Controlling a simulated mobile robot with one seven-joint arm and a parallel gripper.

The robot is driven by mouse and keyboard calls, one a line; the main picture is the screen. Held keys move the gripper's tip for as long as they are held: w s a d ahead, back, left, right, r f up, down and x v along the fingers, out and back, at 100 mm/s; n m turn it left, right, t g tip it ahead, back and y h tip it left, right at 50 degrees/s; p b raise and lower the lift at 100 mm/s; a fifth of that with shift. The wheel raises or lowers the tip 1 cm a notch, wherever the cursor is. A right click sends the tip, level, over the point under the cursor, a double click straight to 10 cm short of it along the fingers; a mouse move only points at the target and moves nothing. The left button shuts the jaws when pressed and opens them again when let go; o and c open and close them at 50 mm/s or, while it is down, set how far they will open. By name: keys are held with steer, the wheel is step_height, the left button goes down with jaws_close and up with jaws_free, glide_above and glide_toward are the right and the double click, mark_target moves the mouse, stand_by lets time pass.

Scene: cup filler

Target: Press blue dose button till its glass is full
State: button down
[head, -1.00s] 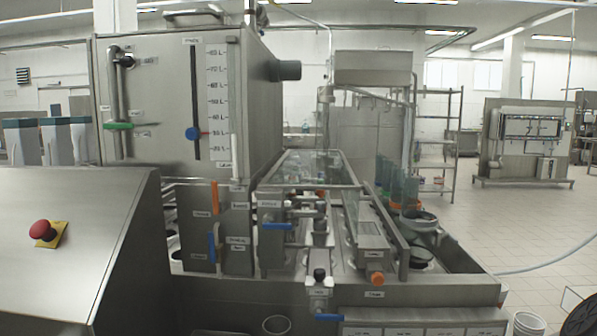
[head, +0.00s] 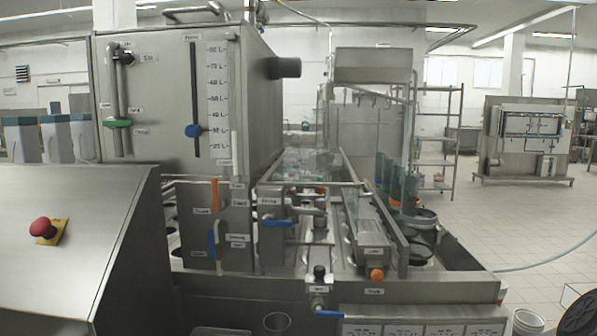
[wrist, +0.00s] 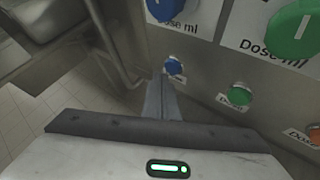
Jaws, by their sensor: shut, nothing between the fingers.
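In the wrist view, a small round blue button (wrist: 172,67) sits on a grey metal panel with a white label beside it. A large blue knob (wrist: 165,8) marked "Dose ml" is above it, partly cut off. My gripper (wrist: 161,76) is shut and empty, its fingertips just below and left of the small blue button in the picture. I cannot tell whether the tips touch the button or panel. The glass is not visible in the wrist view, and I cannot identify it in the head view. The head view does not show my gripper.
A green button (wrist: 239,94) and an orange button (wrist: 314,134) lie to the right on the same panel, below a large green knob (wrist: 293,30). Metal pipework (wrist: 118,62) is at left. The head view shows a steel tank (head: 150,70) and a red stop button (head: 42,227).

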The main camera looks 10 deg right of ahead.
steer(key=shift+w+d, duration=0.1)
steer(key=shift+w, duration=0.25)
steer(key=shift+w, duration=0.3)
stand_by(0.4)
steer(key=shift+s, duration=0.7)
steer(key=s+a, duration=0.2)
steer(key=s, duration=0.3)
steer(key=shift+s+p, duration=0.4)
stand_by(1.9)
